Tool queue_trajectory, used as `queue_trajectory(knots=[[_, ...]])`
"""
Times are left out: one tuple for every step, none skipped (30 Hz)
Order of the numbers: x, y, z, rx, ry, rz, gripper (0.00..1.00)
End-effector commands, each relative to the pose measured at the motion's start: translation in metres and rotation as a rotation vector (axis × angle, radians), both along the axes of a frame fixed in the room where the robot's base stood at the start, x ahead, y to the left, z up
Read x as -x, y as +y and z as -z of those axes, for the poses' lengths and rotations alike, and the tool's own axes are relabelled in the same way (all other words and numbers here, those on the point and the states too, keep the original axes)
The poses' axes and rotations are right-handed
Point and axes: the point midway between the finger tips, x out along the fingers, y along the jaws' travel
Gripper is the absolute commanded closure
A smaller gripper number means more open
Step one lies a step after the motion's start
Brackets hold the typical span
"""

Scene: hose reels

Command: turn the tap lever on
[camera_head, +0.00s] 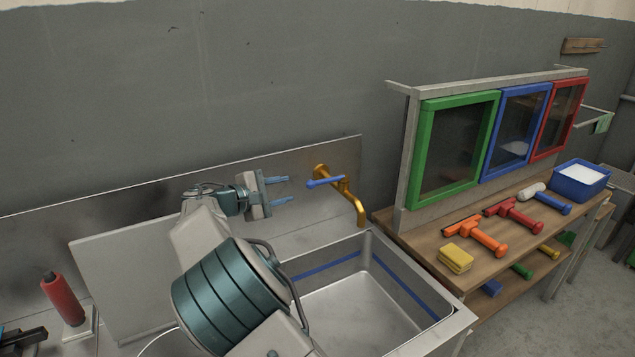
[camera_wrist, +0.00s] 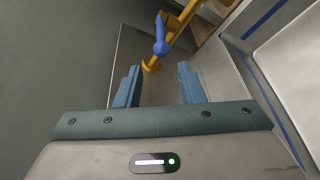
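The tap (camera_head: 346,193) is a brass-coloured spout on the metal splashback above the sink. Its blue lever (camera_head: 324,183) points left in the head view, toward my gripper. My gripper (camera_head: 284,190) is open and empty, just left of the lever with a gap between them. In the wrist view the blue lever (camera_wrist: 161,36) shows beyond and between the two blue fingers of my gripper (camera_wrist: 158,85), with the brass tap (camera_wrist: 181,22) behind it. Nothing is between the fingertips.
The metal sink basin (camera_head: 350,305) with a blue stripe lies below the tap. Right of it, a wooden bench (camera_head: 425,237) holds squeegees, a yellow sponge (camera_head: 455,258) and a blue tub (camera_head: 580,181) beneath framed panes. A red bottle (camera_head: 62,298) stands at the left.

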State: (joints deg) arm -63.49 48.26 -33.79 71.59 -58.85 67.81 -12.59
Motion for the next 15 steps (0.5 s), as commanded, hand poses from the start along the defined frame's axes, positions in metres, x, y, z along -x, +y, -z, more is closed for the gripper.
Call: queue_trajectory(knots=[[-0.007,-0.008,0.001,0.002,0.001,0.005,0.65],[-0.012,-0.012,0.002,0.002,0.001,0.005,0.65],[-0.018,-0.018,0.003,0.001,0.002,0.005,0.65],[-0.023,-0.022,0.004,0.002,0.001,0.005,0.65],[-0.027,-0.027,0.006,0.002,0.002,0.004,0.65],[-0.034,-0.032,0.008,0.002,0.002,0.004,0.65],[-0.039,-0.037,0.009,0.002,0.002,0.004,0.65],[-0.043,-0.041,0.011,0.002,0.002,0.004,0.65],[-0.049,-0.046,0.012,0.001,0.002,0.004,0.65],[-0.054,-0.05,0.014,0.001,0.002,0.004,0.65],[-0.058,-0.054,0.015,0.001,0.002,0.005,0.65],[-0.063,-0.058,0.016,0.0,0.002,0.003,0.65],[-0.066,-0.061,0.018,-0.001,0.002,0.002,0.65],[-0.07,-0.065,0.019,0.0,0.002,0.003,0.65],[-0.073,-0.068,0.02,0.0,0.002,0.003,0.65]])
